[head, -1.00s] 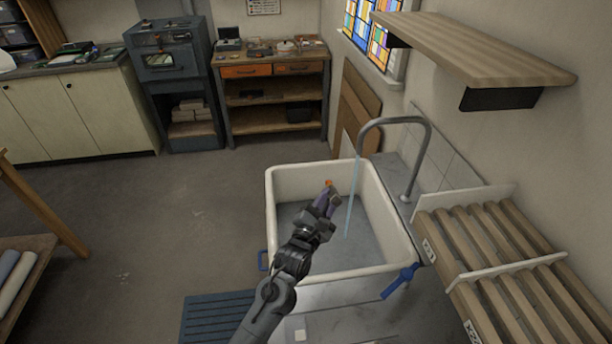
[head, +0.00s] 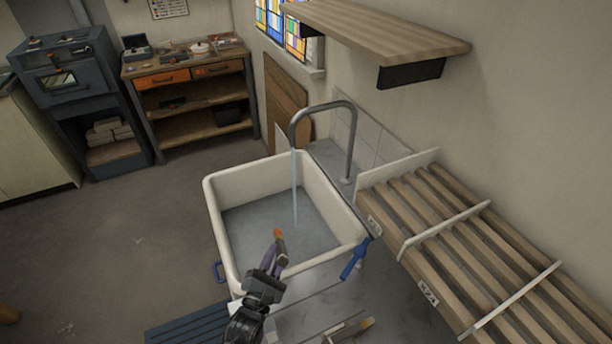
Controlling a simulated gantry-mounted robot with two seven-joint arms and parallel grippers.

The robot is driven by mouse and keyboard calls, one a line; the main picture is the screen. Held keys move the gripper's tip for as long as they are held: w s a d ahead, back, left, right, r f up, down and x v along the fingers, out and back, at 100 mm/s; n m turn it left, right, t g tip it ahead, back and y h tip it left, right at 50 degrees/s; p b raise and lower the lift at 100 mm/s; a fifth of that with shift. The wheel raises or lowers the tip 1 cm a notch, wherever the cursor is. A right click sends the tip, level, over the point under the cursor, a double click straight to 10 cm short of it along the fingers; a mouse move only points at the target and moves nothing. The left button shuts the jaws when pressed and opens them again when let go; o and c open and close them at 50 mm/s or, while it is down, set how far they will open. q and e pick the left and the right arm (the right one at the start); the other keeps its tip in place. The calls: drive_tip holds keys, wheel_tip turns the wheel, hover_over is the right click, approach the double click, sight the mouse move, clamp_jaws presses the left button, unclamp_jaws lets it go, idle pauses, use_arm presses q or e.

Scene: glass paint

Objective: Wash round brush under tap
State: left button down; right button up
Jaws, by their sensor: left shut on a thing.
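My left gripper (head: 272,266) is shut on the round brush (head: 278,233), whose small orange tip shows just past the fingers. Most of the brush is hidden by the gripper. They are over the near part of the white sink (head: 222,232). The curved grey tap (head: 322,106) stands at the sink's back right. A thin stream of water (head: 295,190) falls from it into the basin, beyond the brush and apart from it. My right gripper is not in view.
A blue lever (head: 354,260) sits at the sink's right front corner. A slatted wooden rack (head: 440,240) is to the right, below a wooden shelf (head: 385,32). A blue slatted mat (head: 185,328) lies at the sink's near left. The floor at left is clear.

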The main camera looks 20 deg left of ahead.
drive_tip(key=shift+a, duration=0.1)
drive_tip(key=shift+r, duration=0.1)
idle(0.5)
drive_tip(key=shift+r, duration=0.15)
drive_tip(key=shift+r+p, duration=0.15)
drive_tip(key=shift+p, duration=0.25)
idle(0.4)
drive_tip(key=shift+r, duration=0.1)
idle(0.4)
